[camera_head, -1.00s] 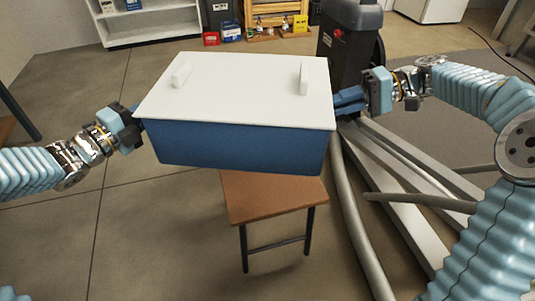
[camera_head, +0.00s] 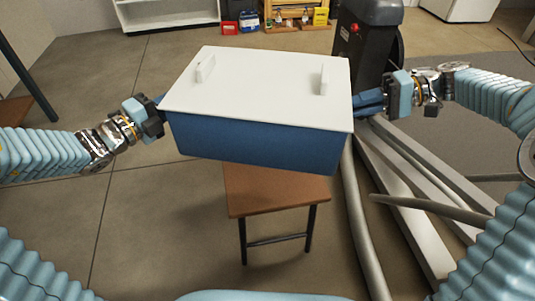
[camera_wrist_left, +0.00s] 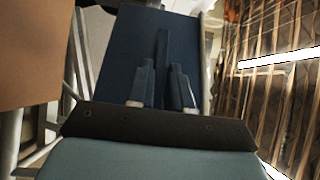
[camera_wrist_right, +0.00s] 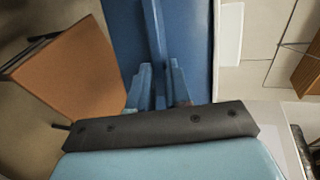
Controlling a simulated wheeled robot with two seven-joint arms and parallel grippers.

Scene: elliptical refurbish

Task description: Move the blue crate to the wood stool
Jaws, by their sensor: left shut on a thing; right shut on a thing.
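The blue crate (camera_head: 255,146) with a white lid (camera_head: 262,88) is held up in the air between my two grippers in the head view. My left gripper (camera_head: 160,112) is shut on its left end; the left wrist view shows the fingers (camera_wrist_left: 162,88) around a blue rib of the crate (camera_wrist_left: 128,50). My right gripper (camera_head: 362,102) is shut on its right end; the right wrist view shows the fingers (camera_wrist_right: 158,85) around a rib of the crate (camera_wrist_right: 190,40).
A dark machine (camera_head: 366,40) stands behind the crate on the right. A white shelf (camera_head: 165,15) is at the back left. The floor left of the stool is clear.

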